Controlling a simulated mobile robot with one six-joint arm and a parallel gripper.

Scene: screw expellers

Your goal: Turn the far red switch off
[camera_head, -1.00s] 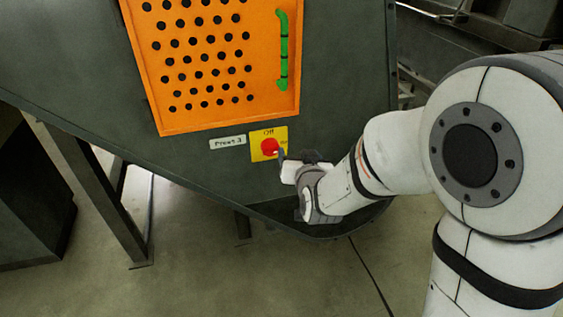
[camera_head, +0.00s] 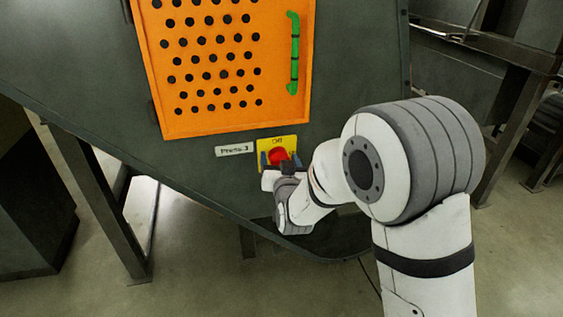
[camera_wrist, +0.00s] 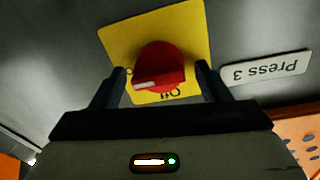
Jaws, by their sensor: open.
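The red switch (camera_head: 278,152) is a round knob on a yellow plate (camera_head: 264,144), below the orange perforated panel. In the wrist view the red switch (camera_wrist: 165,60) appears upside down, with "Off" readable on the yellow plate (camera_wrist: 122,40) below it. The knob's white mark points left, toward a label partly hidden by the left finger. My gripper (camera_head: 280,160) is open at the switch. In the wrist view my gripper (camera_wrist: 160,70) has one finger on each side of the knob, and a gap shows on both sides.
A "Press 3" label (camera_head: 235,150) is beside the plate. The orange panel (camera_head: 222,125) with a green handle (camera_head: 294,55) is above. The dark sloping machine body (camera_head: 90,75) fills the wall. Open floor (camera_head: 200,285) lies below.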

